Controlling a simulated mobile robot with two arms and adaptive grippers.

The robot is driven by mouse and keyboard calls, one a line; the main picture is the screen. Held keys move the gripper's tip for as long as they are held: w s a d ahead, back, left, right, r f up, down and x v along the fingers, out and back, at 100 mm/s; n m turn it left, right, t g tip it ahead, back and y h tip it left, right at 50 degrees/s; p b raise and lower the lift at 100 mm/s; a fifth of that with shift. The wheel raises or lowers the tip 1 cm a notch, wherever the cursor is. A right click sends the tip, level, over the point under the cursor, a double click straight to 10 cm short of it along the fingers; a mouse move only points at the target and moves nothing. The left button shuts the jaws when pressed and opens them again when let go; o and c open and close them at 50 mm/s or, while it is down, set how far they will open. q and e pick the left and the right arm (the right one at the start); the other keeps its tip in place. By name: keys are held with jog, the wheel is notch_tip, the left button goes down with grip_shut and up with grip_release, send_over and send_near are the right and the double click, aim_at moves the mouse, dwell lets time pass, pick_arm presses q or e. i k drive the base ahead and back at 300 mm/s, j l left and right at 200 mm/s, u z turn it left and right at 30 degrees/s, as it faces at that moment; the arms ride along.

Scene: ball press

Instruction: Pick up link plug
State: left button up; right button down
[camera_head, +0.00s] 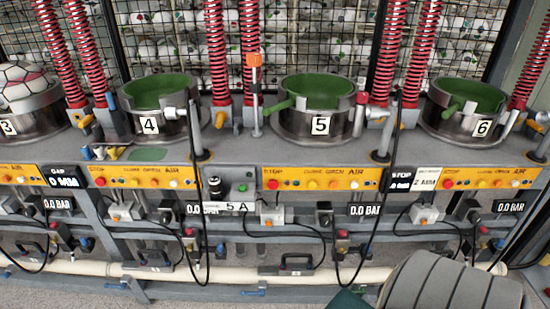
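I cannot tell for certain which part is the link plug. Several black cables hang along the front of the machine, and some end at small boxes with red or orange tops. Neither of my grippers is in view.
Open round moulds with green insides, numbered 4 (158,93), 5 (320,92) and 6 (471,97), stand on the grey bench (240,150). Red springs flank them. A white pipe (230,273) runs low across the front. A grey ribbed shape (450,285) covers the lower right.

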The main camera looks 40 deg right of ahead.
aim_at(215, 182)
jog(key=z, duration=0.95)
